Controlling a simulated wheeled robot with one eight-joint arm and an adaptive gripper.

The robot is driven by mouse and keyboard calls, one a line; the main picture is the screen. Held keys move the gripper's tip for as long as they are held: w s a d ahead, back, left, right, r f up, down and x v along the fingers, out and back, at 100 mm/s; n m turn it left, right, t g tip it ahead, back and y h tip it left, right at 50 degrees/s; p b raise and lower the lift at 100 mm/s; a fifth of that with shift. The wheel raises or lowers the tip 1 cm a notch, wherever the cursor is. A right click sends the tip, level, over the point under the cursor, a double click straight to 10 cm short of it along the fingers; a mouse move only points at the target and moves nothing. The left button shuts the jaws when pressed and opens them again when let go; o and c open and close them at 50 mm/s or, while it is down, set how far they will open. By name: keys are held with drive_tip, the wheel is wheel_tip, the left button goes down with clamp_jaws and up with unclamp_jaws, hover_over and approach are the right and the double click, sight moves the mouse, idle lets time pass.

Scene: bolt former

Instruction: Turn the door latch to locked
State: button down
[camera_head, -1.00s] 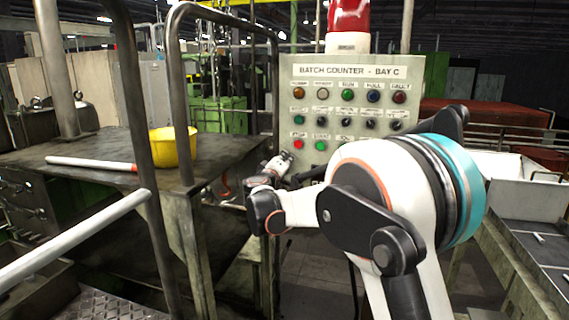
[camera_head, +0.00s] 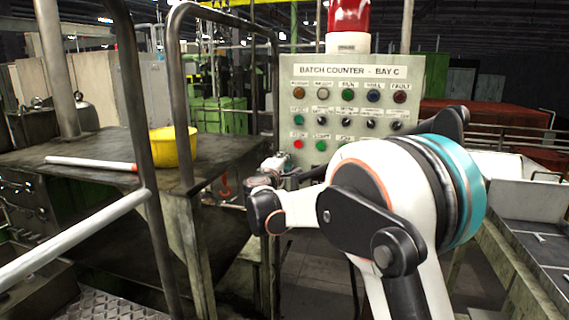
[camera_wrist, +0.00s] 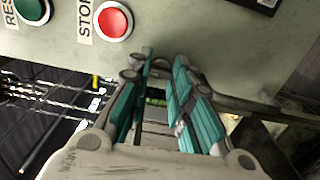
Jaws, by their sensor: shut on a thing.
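My gripper (camera_wrist: 168,100) is at the lower edge of the grey control panel (camera_head: 430,75), below the red STOP button. In the wrist view its teal-padded fingers are close together around a thin dark part (camera_wrist: 147,63). Most of that part is hidden by the fingers, and I cannot clearly make out the door latch or its position. In the head view my wrist and gripper are at the panel's lower left, and the fingertips are largely hidden.
The red STOP button (camera_wrist: 113,20) and a green button (camera_wrist: 32,10) are close to my fingers. A dark workbench (camera_head: 95,150) with a yellow bowl (camera_head: 175,147) and a white rod (camera_head: 90,163) stands left. Metal rails (camera_head: 135,100) stand before it. White trays (camera_head: 515,195) are at right.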

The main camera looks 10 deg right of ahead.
idle(0.3)
drive_tip(key=c, duration=1.4)
unclamp_jaws()
drive_tip(key=v, duration=1.2)
